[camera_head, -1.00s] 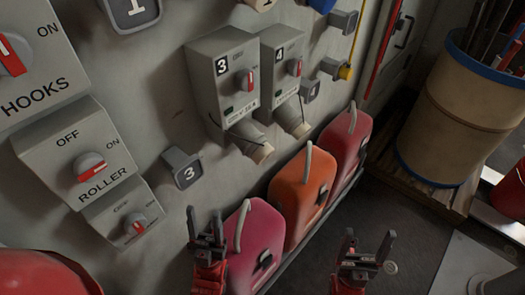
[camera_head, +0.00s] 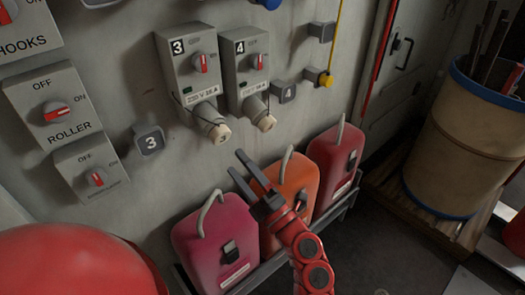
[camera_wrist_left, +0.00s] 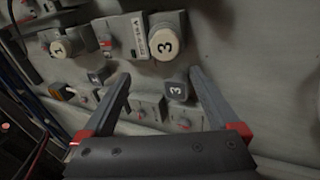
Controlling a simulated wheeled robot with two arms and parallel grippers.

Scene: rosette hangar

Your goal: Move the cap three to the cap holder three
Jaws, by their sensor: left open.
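Cap three (camera_head: 220,132) is a beige round cap on the spout under the grey socket box marked 3 (camera_head: 178,47). Its face with the number 3 shows in the left wrist view (camera_wrist_left: 164,43). Cap holder three (camera_head: 149,140) is a small dark grey square block marked 3 on the wall, left of and slightly below the cap; it also shows in the left wrist view (camera_wrist_left: 174,92). My left gripper (camera_head: 235,161) is open and empty, its fingertips just below cap three in the picture, apart from it. My right gripper is out of view.
A second socket box marked 4 (camera_head: 247,55) has its own cap (camera_head: 266,123), close to the right. Holder 4 (camera_head: 283,90) is beyond it. Pink (camera_head: 214,243), orange (camera_head: 295,190) and red (camera_head: 331,165) canisters stand below. The ROLLER switch box (camera_head: 57,112) is at left.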

